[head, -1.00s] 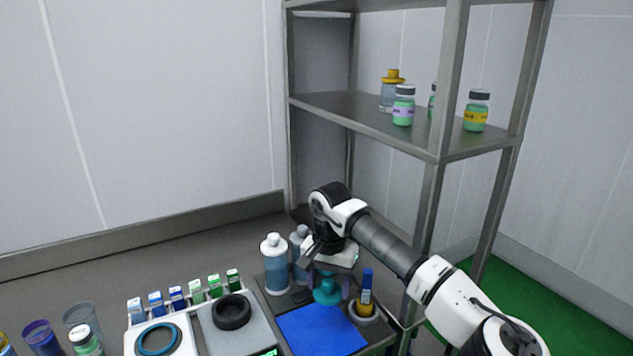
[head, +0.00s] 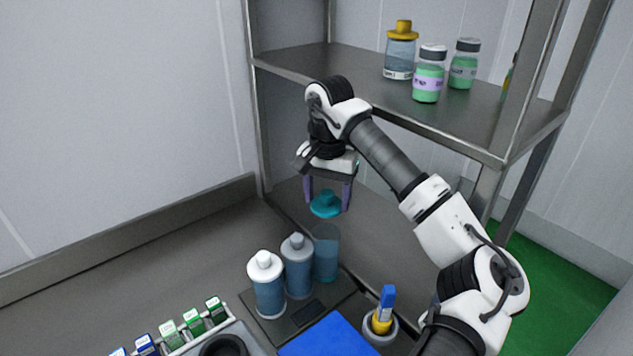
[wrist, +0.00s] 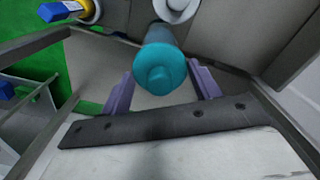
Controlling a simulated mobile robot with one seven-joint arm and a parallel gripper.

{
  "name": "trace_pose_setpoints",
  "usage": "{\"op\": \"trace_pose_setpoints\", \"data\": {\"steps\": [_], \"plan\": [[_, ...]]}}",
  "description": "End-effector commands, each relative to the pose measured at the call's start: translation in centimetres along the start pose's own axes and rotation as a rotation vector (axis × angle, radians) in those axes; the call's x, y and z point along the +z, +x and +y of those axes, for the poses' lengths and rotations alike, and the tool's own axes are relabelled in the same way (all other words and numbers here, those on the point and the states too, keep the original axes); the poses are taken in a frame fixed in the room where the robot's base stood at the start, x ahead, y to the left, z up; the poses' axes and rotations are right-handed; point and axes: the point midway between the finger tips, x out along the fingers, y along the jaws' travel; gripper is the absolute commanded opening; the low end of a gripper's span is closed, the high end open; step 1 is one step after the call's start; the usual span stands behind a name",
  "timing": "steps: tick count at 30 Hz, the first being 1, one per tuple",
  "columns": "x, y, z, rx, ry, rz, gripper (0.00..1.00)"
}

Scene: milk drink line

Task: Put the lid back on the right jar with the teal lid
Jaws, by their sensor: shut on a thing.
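My gripper (head: 327,205) is shut on the teal lid (head: 325,207), a wide disc with a knob on top. It holds the lid in the air, roughly level. The lid also shows between the fingers in the wrist view (wrist: 160,70).
A blue mat (head: 328,337) and a holder with a blue-and-yellow tool (head: 384,315) lie nearer. A metal shelf (head: 375,88) with several jars rises behind. Small cartons (head: 193,321) stand at lower left.

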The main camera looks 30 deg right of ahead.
Motion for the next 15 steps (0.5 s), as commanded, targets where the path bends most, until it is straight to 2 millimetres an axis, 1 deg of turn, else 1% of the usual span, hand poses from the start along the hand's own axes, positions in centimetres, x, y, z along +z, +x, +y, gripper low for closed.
{"op": "trace_pose_setpoints", "data": {"steps": [7,15], "plan": [[0.0,0.5,0.1,0.0,0.002,0.0,0.34],[0.0,2.5,0.1,0.0,0.001,-0.003,0.34]]}}
